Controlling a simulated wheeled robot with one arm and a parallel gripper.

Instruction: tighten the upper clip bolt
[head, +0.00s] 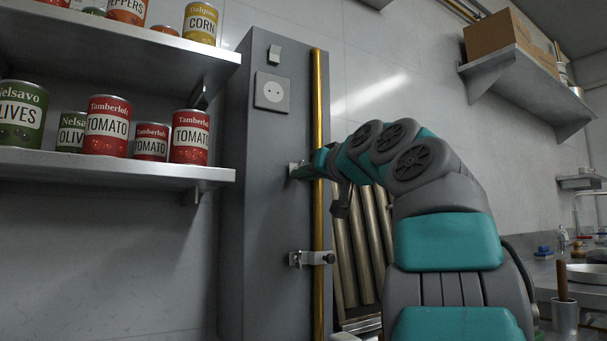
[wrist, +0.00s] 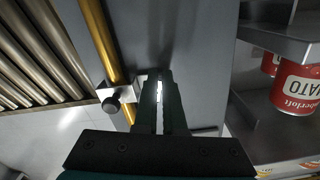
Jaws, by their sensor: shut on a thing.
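A yellow pipe (head: 319,110) runs upright along a grey column (head: 259,200). The upper clip (head: 293,166) is mostly hidden behind my gripper (head: 303,172) in the head view. In the wrist view, the upper clip (wrist: 103,94) crosses the pipe (wrist: 97,38), with a dark round knob (wrist: 112,105) free at its left. My gripper (wrist: 160,86) has its fingers around a small pale part at the clip's other end, taken as the upper clip bolt (wrist: 158,90); the fingers hide most of it. The lower clip (head: 308,258) holds the pipe further down.
Shelves (head: 110,165) with several cans stand left of the column. A socket (head: 272,92) and switch are above the clip on the column. Slanted metal tubes (head: 362,245) are right of the pipe, behind my arm. A box (head: 505,38) sits on a high right shelf.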

